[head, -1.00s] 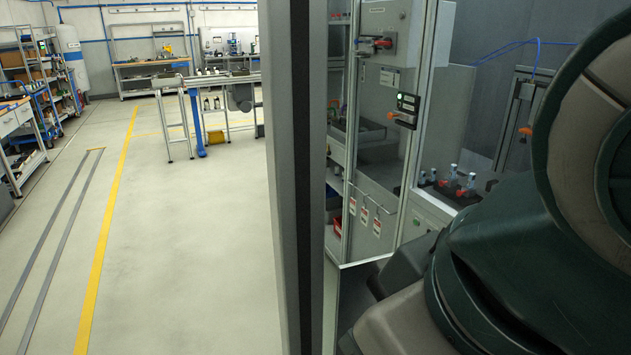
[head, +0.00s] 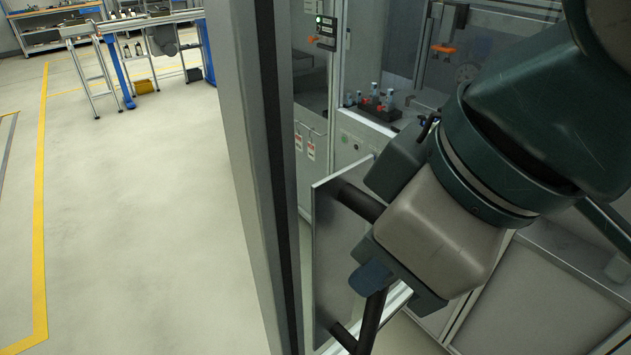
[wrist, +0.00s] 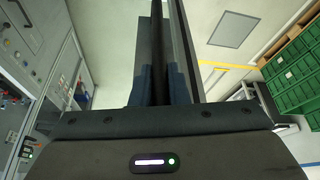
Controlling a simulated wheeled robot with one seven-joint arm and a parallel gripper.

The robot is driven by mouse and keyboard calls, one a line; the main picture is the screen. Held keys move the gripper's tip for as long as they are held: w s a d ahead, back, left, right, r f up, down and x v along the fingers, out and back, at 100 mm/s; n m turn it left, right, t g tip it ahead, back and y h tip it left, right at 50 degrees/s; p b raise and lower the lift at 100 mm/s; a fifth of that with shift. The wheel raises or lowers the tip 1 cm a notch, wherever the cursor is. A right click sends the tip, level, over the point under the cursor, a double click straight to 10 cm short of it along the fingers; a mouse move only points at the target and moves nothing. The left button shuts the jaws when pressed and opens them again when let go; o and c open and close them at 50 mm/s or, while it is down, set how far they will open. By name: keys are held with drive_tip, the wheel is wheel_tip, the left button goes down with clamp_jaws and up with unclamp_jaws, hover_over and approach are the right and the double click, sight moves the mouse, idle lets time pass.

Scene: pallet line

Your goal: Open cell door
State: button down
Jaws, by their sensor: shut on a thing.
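The cell door shows in the head view as a tall grey and black frame post (head: 262,160) with a clear pane to its right. A black tubular handle (head: 371,322) stands off a flat grey plate (head: 335,240) beside the post. My gripper (head: 371,279) is shut on the handle; the arm hides part of it. In the wrist view the handle (wrist: 157,55) runs as a dark bar between the two dark blue fingers of my gripper (wrist: 158,84). How far the door stands open I cannot tell.
Behind the pane are a control box (head: 326,32), hanging tags and a dark fixture (head: 372,112) with small parts. Clear floor (head: 150,220) with a yellow line lies to the left, a conveyor (head: 135,28) beyond. Green crates (wrist: 295,75) show right in the wrist view.

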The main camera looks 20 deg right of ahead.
drive_tip(key=c, duration=1.4)
unclamp_jaws()
drive_tip(key=shift+r, duration=0.1)
drive_tip(key=p+v, duration=0.5)
drive_tip(key=v, duration=0.3)
drive_tip(key=shift+p, duration=0.3)
drive_tip(key=shift+w+a, duration=0.1)
